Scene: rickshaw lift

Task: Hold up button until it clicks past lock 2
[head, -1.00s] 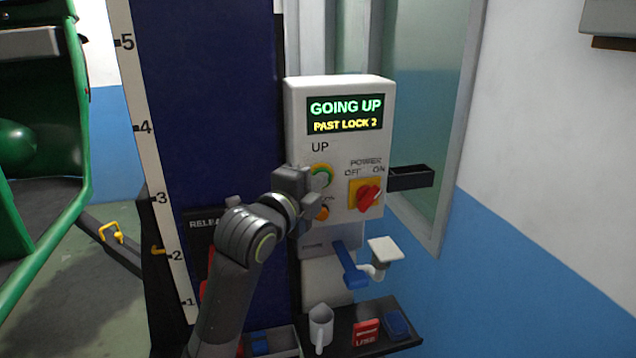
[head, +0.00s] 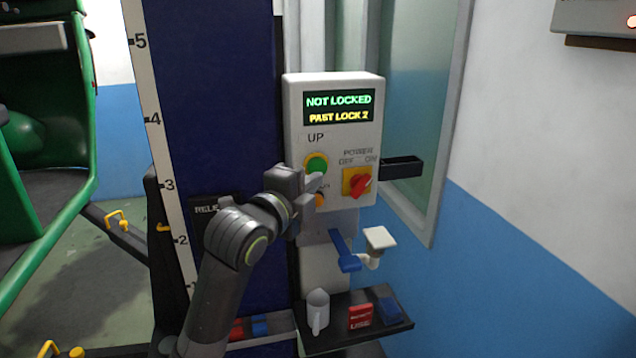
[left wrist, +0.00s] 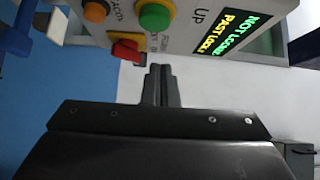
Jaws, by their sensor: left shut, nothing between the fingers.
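The grey control box (head: 290,110) carries a display (head: 338,107) reading "NOT LOCKED" and "PAST LOCK 2". The green UP button (head: 316,165) sits below the word UP, and its green face shows clear of my fingers. It also shows at the top of the left wrist view (left wrist: 155,17). My left gripper (head: 316,183) is shut and empty, just below and in front of the button, apart from it in the left wrist view. An orange button (head: 319,200) is partly hidden behind the gripper. My right gripper is in neither view.
The red power switch (head: 361,184) is right of the buttons. A green rickshaw (head: 55,170) is far left.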

